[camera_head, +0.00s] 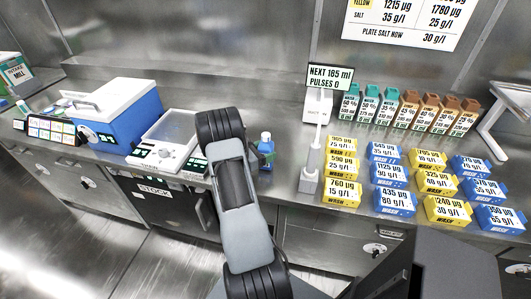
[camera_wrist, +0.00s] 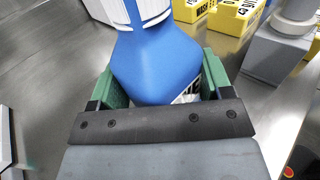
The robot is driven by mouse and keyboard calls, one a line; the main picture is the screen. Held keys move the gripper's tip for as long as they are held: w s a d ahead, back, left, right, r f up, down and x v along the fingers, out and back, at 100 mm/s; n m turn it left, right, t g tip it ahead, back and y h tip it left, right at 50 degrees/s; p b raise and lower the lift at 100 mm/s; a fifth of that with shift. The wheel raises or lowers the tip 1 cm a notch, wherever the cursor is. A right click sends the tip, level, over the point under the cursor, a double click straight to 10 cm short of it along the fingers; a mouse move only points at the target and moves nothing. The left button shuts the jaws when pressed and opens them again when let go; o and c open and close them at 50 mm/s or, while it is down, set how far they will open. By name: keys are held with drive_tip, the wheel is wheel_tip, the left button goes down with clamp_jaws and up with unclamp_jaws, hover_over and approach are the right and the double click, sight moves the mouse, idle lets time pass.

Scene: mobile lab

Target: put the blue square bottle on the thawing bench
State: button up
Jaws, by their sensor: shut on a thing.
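The blue square bottle (camera_head: 266,149) has a white cap and shows just right of my arm in the head view, over the steel counter near its front edge. In the wrist view the blue bottle (camera_wrist: 157,62) fills the middle, with its white ribbed cap at the top. My gripper (camera_wrist: 158,82) has its green fingers shut on the bottle's two sides. A label with dark print is partly hidden by the gripper. I cannot tell whether the bottle touches the counter. My arm hides most of the gripper in the head view.
Left of my arm are a white balance-like device (camera_head: 168,141) and a blue box with a white lid (camera_head: 122,115). To the right stand a grey post with a display (camera_head: 311,160), yellow boxes (camera_head: 342,168), blue boxes (camera_head: 389,173) and a back row of cartons (camera_head: 408,108).

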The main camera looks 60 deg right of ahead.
drive_tip(key=shift+f, duration=0.5)
drive_tip(key=shift+f, duration=0.15)
drive_tip(key=o, duration=1.1)
